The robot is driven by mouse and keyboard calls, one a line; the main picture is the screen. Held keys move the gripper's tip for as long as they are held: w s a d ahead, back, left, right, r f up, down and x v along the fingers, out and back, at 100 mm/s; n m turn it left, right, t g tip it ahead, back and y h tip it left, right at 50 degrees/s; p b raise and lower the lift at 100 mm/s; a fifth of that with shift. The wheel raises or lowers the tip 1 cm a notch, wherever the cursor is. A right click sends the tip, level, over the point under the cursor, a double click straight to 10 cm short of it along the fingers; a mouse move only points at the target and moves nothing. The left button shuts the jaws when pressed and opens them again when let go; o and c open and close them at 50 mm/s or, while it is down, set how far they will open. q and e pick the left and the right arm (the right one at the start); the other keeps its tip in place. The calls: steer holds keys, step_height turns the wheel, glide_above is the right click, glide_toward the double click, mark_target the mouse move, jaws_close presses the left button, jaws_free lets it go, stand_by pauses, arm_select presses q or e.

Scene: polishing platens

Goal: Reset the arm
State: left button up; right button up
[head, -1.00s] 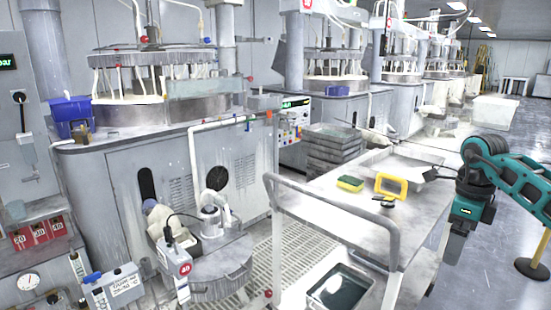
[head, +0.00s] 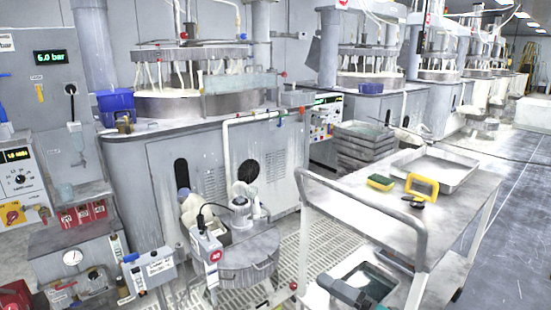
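A dark grey and teal piece of one of my arms shows at the bottom edge of the head view, in front of the lower shelf of the steel cart (head: 345,195). No fingertips show on it, and I cannot tell which arm it belongs to. Neither gripper can be made out. Nothing held is visible.
On the cart lie a yellow-green sponge (head: 381,182), a yellow frame-shaped handle (head: 422,186) and a shallow metal tray (head: 460,174). A lidded drum (head: 247,262) stands left of the cart. Polishing machines (head: 215,165) line the back. Floor at right (head: 505,230) is clear.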

steer(key=s+d+f+m+h, duration=0.4)
steer(key=s+f+m+h, duration=0.3)
steer(key=m, duration=0.5)
steer(key=s+d+f+m+h, duration=0.4)
steer(key=s+f+m+h, duration=0.2)
steer(key=f+m, duration=0.5)
steer(key=s+m, duration=0.2)
steer(key=shift+s+d+g+h+p, duration=0.3)
steer(key=shift+s+g+h+p, duration=0.05)
steer(key=shift+g+h+p, duration=0.05)
